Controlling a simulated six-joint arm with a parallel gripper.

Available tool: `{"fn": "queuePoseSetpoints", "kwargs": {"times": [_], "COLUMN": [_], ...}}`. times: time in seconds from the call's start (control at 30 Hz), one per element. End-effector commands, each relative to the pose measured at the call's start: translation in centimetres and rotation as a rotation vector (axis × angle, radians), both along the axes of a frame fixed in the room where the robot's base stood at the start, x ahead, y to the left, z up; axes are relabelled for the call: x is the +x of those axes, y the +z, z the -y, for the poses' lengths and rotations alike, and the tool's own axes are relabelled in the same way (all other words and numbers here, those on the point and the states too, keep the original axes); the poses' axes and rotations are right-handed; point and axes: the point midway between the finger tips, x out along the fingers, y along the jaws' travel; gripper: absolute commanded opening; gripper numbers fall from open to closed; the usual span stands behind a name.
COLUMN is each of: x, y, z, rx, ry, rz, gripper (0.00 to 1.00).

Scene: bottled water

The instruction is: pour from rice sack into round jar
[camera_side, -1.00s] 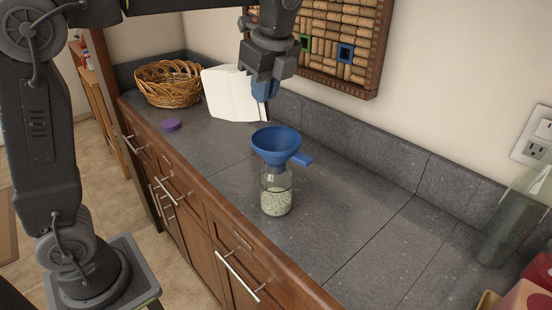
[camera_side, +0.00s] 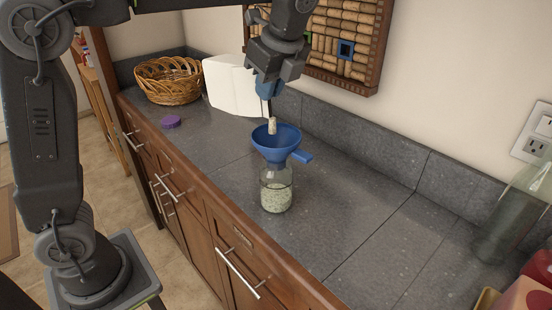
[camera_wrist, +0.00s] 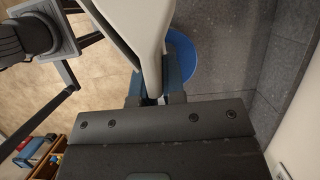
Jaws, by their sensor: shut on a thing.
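The white rice sack (camera_side: 232,86) is tilted in the air, up and left of the blue funnel (camera_side: 270,155). My gripper (camera_side: 268,88) is shut on the sack's right side, and the sack also shows between the fingers in the wrist view (camera_wrist: 140,25). A short pale stream of grains (camera_side: 272,126) hangs between the sack's lower right corner and the funnel's mouth. The clear round jar (camera_side: 277,190) stands upright on the counter with the funnel in its top. Pale greenish grains fill its lower part. In the wrist view the sack partly hides the blue funnel (camera_wrist: 183,60).
A purple lid (camera_side: 171,122) lies on the grey counter (camera_side: 335,225) at the left. A wicker basket (camera_side: 168,80) stands at the back left. A cork board (camera_side: 340,45) hangs behind my gripper. A glass bottle (camera_side: 508,225) stands at the right. The counter right of the jar is clear.

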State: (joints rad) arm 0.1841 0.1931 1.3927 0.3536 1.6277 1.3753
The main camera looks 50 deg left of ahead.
Motion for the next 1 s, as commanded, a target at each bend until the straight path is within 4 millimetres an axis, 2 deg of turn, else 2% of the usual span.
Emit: {"fn": "queuePoseSetpoints", "kwargs": {"times": [1.0], "x": [0.01], "y": [0.1], "z": [0.48], "rx": [0.073], "ry": [-0.001], "rz": [0.0], "gripper": [0.0]}}
